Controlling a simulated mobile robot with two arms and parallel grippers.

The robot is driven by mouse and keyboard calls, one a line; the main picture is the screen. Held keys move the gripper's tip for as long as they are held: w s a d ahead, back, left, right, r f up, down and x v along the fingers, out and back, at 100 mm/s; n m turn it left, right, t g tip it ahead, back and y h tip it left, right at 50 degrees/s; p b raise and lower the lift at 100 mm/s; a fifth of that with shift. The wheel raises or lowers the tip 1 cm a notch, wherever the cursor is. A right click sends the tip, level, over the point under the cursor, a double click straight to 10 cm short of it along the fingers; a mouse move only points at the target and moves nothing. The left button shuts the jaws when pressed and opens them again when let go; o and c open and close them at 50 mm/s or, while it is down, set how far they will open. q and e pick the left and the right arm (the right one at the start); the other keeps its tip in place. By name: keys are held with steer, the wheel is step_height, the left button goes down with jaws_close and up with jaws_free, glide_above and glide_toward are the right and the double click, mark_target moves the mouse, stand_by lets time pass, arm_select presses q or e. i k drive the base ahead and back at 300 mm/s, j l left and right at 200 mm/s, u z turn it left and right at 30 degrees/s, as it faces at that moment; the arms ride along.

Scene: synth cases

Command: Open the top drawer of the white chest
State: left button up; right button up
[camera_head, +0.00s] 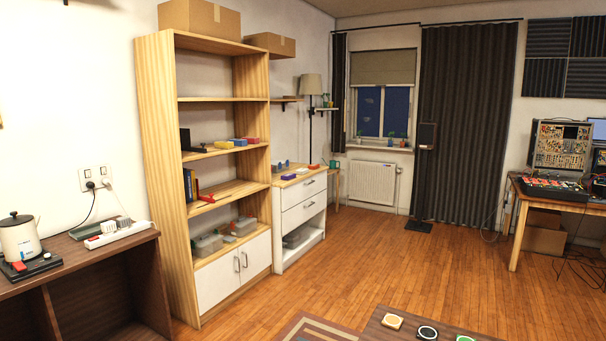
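The white chest (279,232) stands on the wooden floor just right of the tall wooden shelf, against the left wall. It has a light wood top with several small coloured items on it. Its top drawer (303,191) looks shut and has a dark bar handle on its front. A second drawer (303,212) below also looks shut. Neither of my grippers shows in the head view.
The wooden shelf (161,180) with white lower doors stands left of the chest. A dark brown desk (100,262) with a kettle (20,238) is at the near left. A low table (378,330) and a striped rug (312,328) are at the front. The floor (370,260) before the chest is clear.

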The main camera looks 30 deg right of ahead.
mark_target(293, 194)
steer(key=i+l, duration=0.15)
steer(key=i, duration=0.3)
steer(key=i+l, duration=0.2)
steer(key=i, duration=0.3)
steer(key=i+l+u, duration=0.1)
steer(key=i, duration=0.35)
steer(key=i+l, duration=0.25)
steer(key=i, duration=0.2)
steer(key=i+z, duration=0.1)
steer(key=i, duration=0.45)
steer(key=i+j, duration=0.2)
steer(key=i, duration=0.35)
steer(key=i+l+z, duration=0.15)
steer(key=i+z, duration=0.25)
steer(key=i+l+z, duration=0.15)
steer(key=z, duration=0.25)
steer(key=i+z, duration=0.35)
steer(key=i+j+z, duration=0.1)
steer(key=i+z, duration=0.15)
steer(key=z, duration=0.15)
steer(key=i+l, duration=0.1)
steer(key=i, duration=0.4)
steer(key=i+l+u, duration=0.1)
steer(key=i, duration=0.45)
steer(key=i+l, duration=0.2)
steer(key=i, duration=0.3)
steer(key=u, duration=0.05)
